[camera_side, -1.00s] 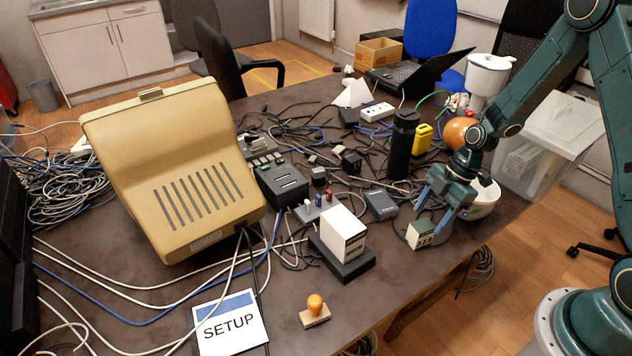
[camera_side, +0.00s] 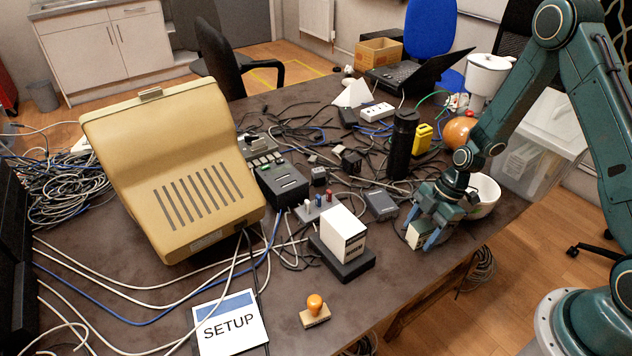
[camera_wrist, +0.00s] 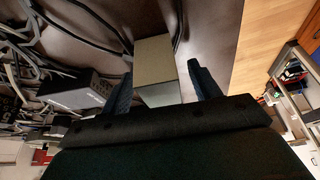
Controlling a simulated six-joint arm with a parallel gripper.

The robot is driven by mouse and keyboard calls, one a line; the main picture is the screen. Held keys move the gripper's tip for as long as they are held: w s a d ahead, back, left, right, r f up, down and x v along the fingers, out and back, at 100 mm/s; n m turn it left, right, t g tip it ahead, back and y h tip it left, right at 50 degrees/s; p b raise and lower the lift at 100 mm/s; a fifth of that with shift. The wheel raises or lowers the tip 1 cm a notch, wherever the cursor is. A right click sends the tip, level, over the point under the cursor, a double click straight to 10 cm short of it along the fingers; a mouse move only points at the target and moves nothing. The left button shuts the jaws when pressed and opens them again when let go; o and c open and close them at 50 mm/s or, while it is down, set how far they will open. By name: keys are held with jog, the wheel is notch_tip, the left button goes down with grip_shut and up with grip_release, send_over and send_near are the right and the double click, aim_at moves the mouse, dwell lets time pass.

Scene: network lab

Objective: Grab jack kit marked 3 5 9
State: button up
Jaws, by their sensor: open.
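The jack kit (camera_side: 416,236) is a small pale box near the table's right edge in the side view. Its marking is not readable now because my gripper partly covers it. My gripper (camera_side: 420,240) is down around the box, with one finger on either side of it. In the wrist view the box (camera_wrist: 155,68) sits between the two open fingers (camera_wrist: 162,88). A gap shows on the right side; on the left the finger is close to the box, and I cannot tell whether it touches.
A grey device (camera_side: 381,205) lies left of my gripper. A white bowl (camera_side: 484,194) stands behind it at the table edge. A white box on a black base (camera_side: 343,240) is farther left. Cables run across the table (camera_side: 440,286).

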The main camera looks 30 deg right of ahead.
aim_at(423, 225)
jog(key=c, duration=1.1)
jog(key=shift+r, duration=0.15)
notch_tip(423, 225, up, 20)
jog(key=shift+f, duration=0.1)
dwell(0.4)
dwell(0.4)
